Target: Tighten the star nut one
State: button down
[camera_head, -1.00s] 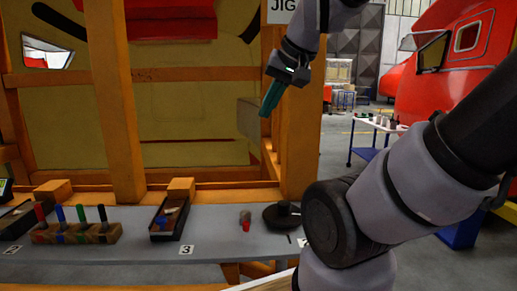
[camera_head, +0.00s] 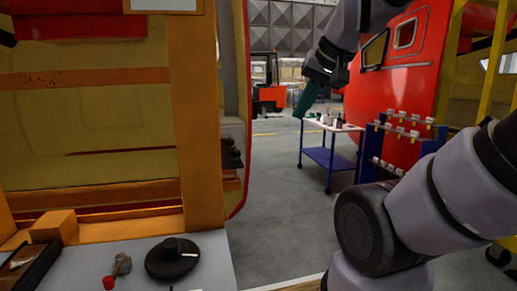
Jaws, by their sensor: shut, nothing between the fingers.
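My gripper (camera_head: 304,108) shows at the upper middle of the head view. Its green fingers are shut and empty, pointing down and slightly left in mid-air. Behind it, farther off, stands a blue and white cart. I cannot pick out star nut one in this view. Small fittings sit in rows on a blue rack (camera_head: 402,135) at the right, too small to identify. A dark round knob-like part (camera_head: 172,259) and a small red-tipped tool (camera_head: 117,270) lie on the grey shelf at lower left, well away from my gripper.
The grey shelf (camera_head: 205,272) and orange frame (camera_head: 200,120) fill the left side. The cart (camera_head: 328,158) with small items on top stands mid-floor. A red train nosecone (camera_head: 410,60) is at the right, with yellow posts nearby. Grey floor (camera_head: 275,220) between them is open.

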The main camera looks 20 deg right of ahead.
aim_at(229, 143)
jog(key=i+l+u, duration=0.1)
jog(key=l, duration=0.3)
jog(key=i+l, duration=0.15)
jog(key=l, duration=0.25)
jog(key=i+l+u, duration=0.15)
jog(key=l, duration=0.3)
jog(key=i+l+u, duration=0.1)
jog(key=i, duration=0.25)
jog(key=i+l+u, duration=0.1)
jog(key=i, duration=0.25)
jog(key=i+l+u, duration=0.15)
jog(key=i+l, duration=0.1)
jog(key=i, duration=0.1)
